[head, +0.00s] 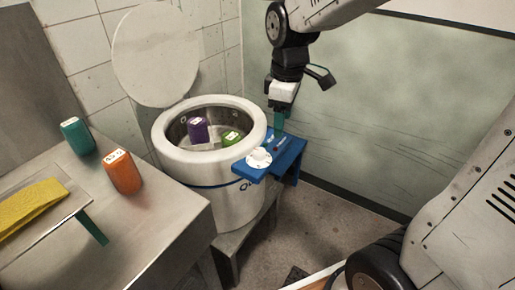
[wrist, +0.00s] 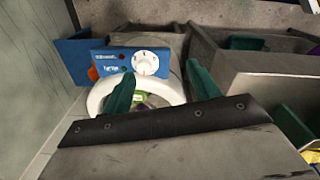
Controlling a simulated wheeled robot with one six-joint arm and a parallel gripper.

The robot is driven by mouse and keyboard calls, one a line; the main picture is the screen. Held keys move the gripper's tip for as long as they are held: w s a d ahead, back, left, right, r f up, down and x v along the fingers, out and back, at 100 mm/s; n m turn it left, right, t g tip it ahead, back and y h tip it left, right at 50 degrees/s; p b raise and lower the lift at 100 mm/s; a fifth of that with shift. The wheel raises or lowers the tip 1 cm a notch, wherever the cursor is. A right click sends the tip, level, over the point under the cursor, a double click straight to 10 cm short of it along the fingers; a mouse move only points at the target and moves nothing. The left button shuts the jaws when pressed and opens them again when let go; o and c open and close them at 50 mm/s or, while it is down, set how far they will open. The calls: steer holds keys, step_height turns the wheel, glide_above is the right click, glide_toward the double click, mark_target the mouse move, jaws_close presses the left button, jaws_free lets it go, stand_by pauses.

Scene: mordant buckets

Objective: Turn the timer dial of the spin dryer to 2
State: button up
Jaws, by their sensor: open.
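The spin dryer (head: 225,205) is a round white tub with its round lid (head: 155,55) raised. A blue control panel (head: 284,160) juts from its right side and carries a white timer dial (head: 259,158). In the wrist view the dial (wrist: 146,63) sits on the panel's right part; its markings are too small to read its setting. My gripper (head: 279,122) is over the panel's far part, to the right of the dial and apart from it. Its two green fingers are open and empty in the wrist view (wrist: 159,70), with the dial seen between and beyond the tips.
A purple block (head: 198,130) and a green block (head: 232,138) are inside the tub. A metal counter (head: 150,215) at left holds a teal block (head: 77,135), an orange block (head: 122,172) and a yellow cloth (head: 30,205). The dryer stands on a low stand (head: 228,260); a wall is close behind.

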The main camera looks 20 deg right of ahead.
mark_target(259, 151)
steer(key=w+f+n, duration=0.2)
steer(key=w+f, duration=0.1)
steer(key=w+a+f+n, duration=0.1)
steer(key=w+f+n, duration=0.1)
steer(key=w+f, duration=0.1)
steer(key=w+f+n, duration=0.1)
steer(key=w+f, duration=0.2)
steer(key=w, duration=0.1)
steer(key=shift+w+a+f+n+g, duration=0.2)
steer(key=shift+a+n+g, duration=0.1)
steer(key=shift+n, duration=0.1)
step_height(259, 151, down, 8)
steer(key=shift+w+f, duration=0.15)
steer(key=c, duration=1)
